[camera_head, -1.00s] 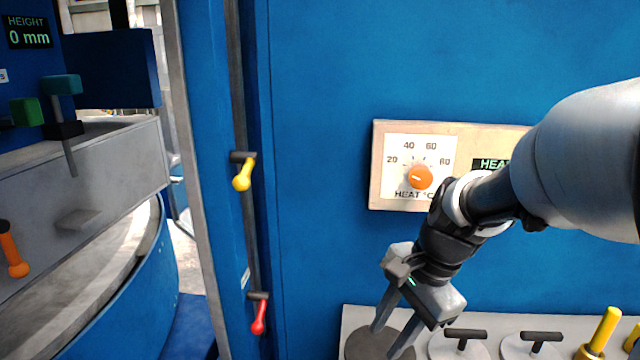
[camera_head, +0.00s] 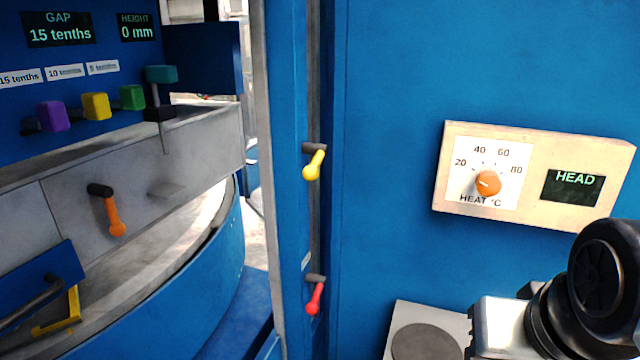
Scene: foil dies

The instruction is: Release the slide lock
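No part carries a readable "slide lock" label, so I cannot tell which one is it. An orange lever (camera_head: 112,216) hangs down from a dark pivot on the grey slide front at the left. A yellow lever (camera_head: 313,165) hangs slightly tilted on the blue upright post. A red lever (camera_head: 315,298) hangs lower on the same post. My arm (camera_head: 600,285) shows at the lower right, well right of these levers. My gripper's fingers are out of the frame.
Purple (camera_head: 53,116), yellow (camera_head: 96,106) and green (camera_head: 132,97) knobs sit under the gap display (camera_head: 58,29), which reads 15 tenths. A teal-topped lever (camera_head: 161,75) stands beside them. A heat panel (camera_head: 541,176) is on the blue wall. A yellow bracket (camera_head: 60,322) is at lower left.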

